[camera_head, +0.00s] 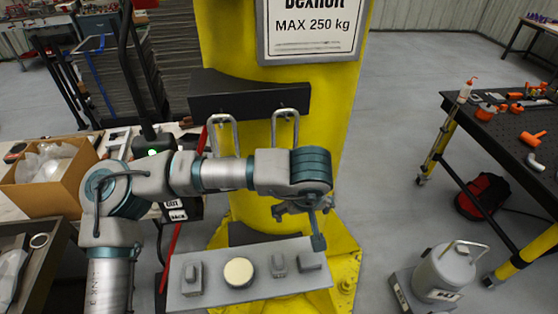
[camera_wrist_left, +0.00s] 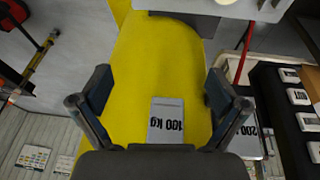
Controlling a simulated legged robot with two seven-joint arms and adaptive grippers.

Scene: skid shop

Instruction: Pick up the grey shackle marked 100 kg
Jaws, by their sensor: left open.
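A grey label reading 100 kg (camera_wrist_left: 167,125) shows upside down in the left wrist view, in front of the yellow column and between my finger bases. In the head view two grey shackles hang from a black bracket on the column, a left one (camera_head: 222,122) and a right one (camera_head: 285,116). My arm hides the lower part of the right one, which seems to be the 100 kg one. My left gripper (camera_head: 308,216) is open and empty in front of the column; its spread fingers also show in the wrist view (camera_wrist_left: 160,90). My right gripper is out of view.
A grey shelf (camera_head: 215,296) with several small blocks and a round cream disc lies below my gripper. The yellow column (camera_head: 330,120) stands behind. A second label (camera_wrist_left: 270,143) is partly hidden by my finger. A grey canister (camera_head: 443,270) stands at right; a cardboard box (camera_head: 50,185) is at left.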

